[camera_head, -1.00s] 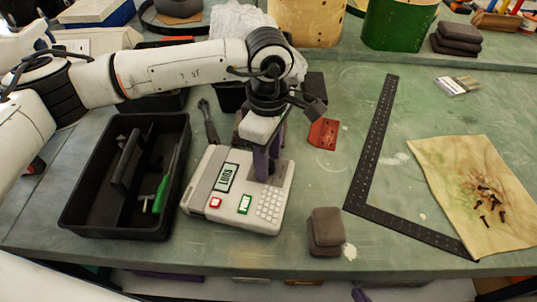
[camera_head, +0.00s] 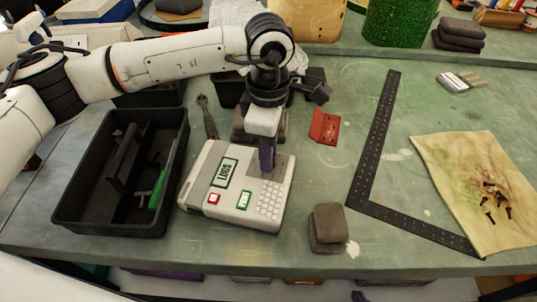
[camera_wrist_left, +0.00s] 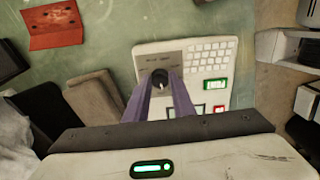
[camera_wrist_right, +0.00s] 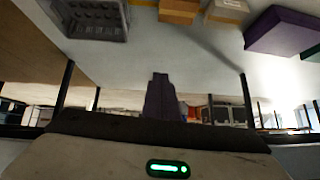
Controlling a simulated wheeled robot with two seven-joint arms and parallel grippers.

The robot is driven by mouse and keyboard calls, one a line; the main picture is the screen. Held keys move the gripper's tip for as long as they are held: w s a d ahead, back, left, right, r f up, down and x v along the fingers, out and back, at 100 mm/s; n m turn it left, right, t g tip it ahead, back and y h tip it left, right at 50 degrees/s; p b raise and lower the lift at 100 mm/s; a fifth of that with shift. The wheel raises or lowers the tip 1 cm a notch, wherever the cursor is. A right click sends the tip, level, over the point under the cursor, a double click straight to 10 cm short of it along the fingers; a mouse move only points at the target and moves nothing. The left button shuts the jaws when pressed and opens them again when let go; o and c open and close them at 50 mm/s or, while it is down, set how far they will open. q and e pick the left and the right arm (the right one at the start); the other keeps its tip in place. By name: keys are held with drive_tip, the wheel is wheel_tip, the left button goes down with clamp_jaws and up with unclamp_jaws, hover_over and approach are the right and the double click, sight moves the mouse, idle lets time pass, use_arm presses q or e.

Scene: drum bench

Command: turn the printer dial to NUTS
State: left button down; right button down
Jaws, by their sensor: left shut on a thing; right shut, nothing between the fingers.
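The white label printer (camera_head: 212,211) lies on the bench in the head view, with a keypad, a red button, a green button and a display (camera_head: 225,173). The display shows a short word that looks like LUGS, too small to read surely. The black dial (camera_wrist_left: 160,78) sits on a grey panel of the printer in the left wrist view. My left gripper (camera_head: 267,168) points down over it, its purple fingers shut on the dial from both sides. The dial's surrounding labels are not readable. My right gripper (camera_wrist_right: 160,82) is shut and empty, away from the printer.
A black tray (camera_head: 70,205) with a green-handled tool stands left of the printer. Dark blocks (camera_head: 327,227) lie at its right. A red plate (camera_head: 323,127) and a black square ruler (camera_head: 375,150) lie further right. Bare bench lies between the blocks and the ruler.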

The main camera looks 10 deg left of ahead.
use_arm(q)
drive_tip(key=n+b, duration=0.3)
drive_tip(key=n, duration=0.1)
drive_tip(key=shift+f+n, duration=0.1)
drive_tip(key=shift+n, duration=0.2)
drive_tip(key=shift+n+b, duration=0.75)
drive_tip(key=shift+n, duration=0.15)
drive_tip(key=n+b, duration=0.1)
drive_tip(key=n, duration=0.1)
drive_tip(key=shift+n, duration=0.4)
drive_tip(key=shift+n+b, duration=0.65)
drive_tip(key=shift+n, duration=0.25)
drive_tip(key=shift+n+b, duration=0.4)
drive_tip(key=shift+n, duration=0.5)
drive_tip(key=n+b, duration=0.1)
drive_tip(key=n, duration=0.2)
drive_tip(key=shift+n, duration=0.3)
drive_tip(key=shift+n+b, duration=0.5)
drive_tip(key=shift+n, duration=0.6)
drive_tip(key=shift+r+n, duration=0.2)
drive_tip(key=shift+n, duration=0.8)
use_arm(e)
wheel_tip(320, 180, down, 8)
drive_tip(key=w+a, duration=0.1)
drive_tip(key=a, duration=0.1)
drive_tip(key=shift+r, duration=0.25)
